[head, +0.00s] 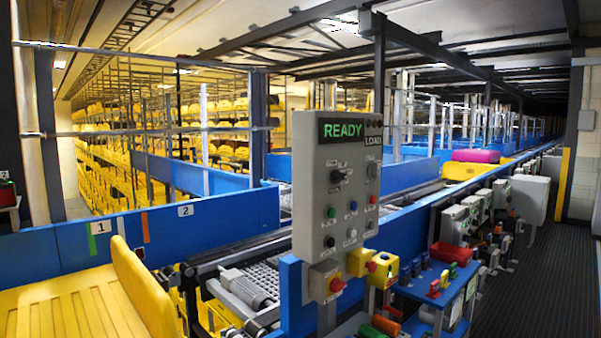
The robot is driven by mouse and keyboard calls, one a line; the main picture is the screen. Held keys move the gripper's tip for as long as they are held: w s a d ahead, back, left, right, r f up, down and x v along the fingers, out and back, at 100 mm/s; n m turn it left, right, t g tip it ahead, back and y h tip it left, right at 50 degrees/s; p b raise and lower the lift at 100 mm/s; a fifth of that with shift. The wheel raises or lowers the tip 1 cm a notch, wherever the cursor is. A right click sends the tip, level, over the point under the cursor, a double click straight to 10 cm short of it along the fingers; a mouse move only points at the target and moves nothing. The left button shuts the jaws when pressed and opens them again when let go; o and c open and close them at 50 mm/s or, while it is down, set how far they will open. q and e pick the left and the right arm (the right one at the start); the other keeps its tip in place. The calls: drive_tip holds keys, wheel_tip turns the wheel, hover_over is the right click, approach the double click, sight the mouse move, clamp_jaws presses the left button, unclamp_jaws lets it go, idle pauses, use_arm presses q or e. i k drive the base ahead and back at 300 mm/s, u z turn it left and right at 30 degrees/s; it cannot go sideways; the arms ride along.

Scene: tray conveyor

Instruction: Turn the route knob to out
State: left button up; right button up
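A grey control panel (312,190) stands upright in the middle of the head view. Its display (343,130) reads READY in green, with LOAD on a small plate at its right. A black knob (338,176) sits on the upper part of the panel face, with a smaller dark control (372,170) to its right. The lettering around both is too small to read, so I cannot tell which is the route knob or where it points. Rows of coloured buttons (353,207) lie below. Neither of my grippers is clearly in view.
A yellow tray (70,308) is at the lower left, by a blue wall (150,232) marked 1 and 2. A blue stand (428,285) with small coloured items is at the right. The dark walkway (540,270) is clear.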

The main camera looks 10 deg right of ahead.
sight(336, 177)
drive_tip(key=z, duration=0.05)
drive_tip(key=i, duration=0.9)
drive_tip(key=z, duration=0.55)
